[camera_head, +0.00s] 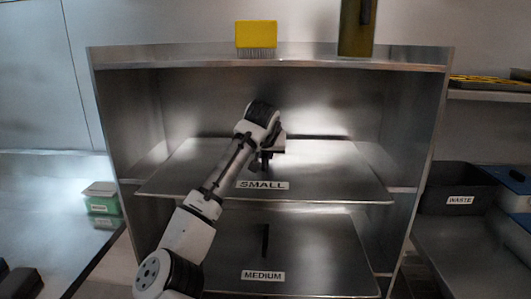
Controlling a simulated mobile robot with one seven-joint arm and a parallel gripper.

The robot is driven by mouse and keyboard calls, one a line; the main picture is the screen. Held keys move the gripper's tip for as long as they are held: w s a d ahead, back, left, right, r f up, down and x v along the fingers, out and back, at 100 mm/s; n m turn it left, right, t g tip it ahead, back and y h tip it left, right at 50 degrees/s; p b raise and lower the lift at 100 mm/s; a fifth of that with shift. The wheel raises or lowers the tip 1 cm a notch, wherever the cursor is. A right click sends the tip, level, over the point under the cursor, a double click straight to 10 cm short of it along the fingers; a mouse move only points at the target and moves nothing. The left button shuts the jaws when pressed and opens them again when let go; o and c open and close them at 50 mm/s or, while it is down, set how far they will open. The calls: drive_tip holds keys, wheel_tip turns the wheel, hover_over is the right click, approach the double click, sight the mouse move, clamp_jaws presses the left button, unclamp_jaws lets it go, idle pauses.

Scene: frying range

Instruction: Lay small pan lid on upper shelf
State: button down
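The upper shelf (335,178) is a bare metal board labelled SMALL (262,185), inside an open metal rack. My arm reaches up from the lower left into this compartment. My gripper (266,168) hangs over the middle of the upper shelf, just behind the label. It is small and dark here, and my wrist hides part of it, so I cannot tell whether its fingers are open or shut. I cannot make out a small pan lid for certain. A thin dark strip (325,137) shows right of my wrist, possibly an edge or a shadow.
The lower shelf (325,250) is labelled MEDIUM and shows a dark upright mark (265,240). A yellow brush (256,36) and an olive container (356,28) stand on the rack's top. A WASTE bin (458,190) is at right, green boxes (102,205) at left.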

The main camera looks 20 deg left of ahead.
drive_tip(key=shift+w, duration=0.15)
drive_tip(key=shift+f, duration=0.35)
drive_tip(key=shift+f+b, duration=0.3)
drive_tip(key=shift+f, duration=0.05)
idle(0.3)
drive_tip(key=c, duration=1.3)
unclamp_jaws()
drive_tip(key=shift+f, duration=0.2)
drive_tip(key=shift+o, duration=1.1)
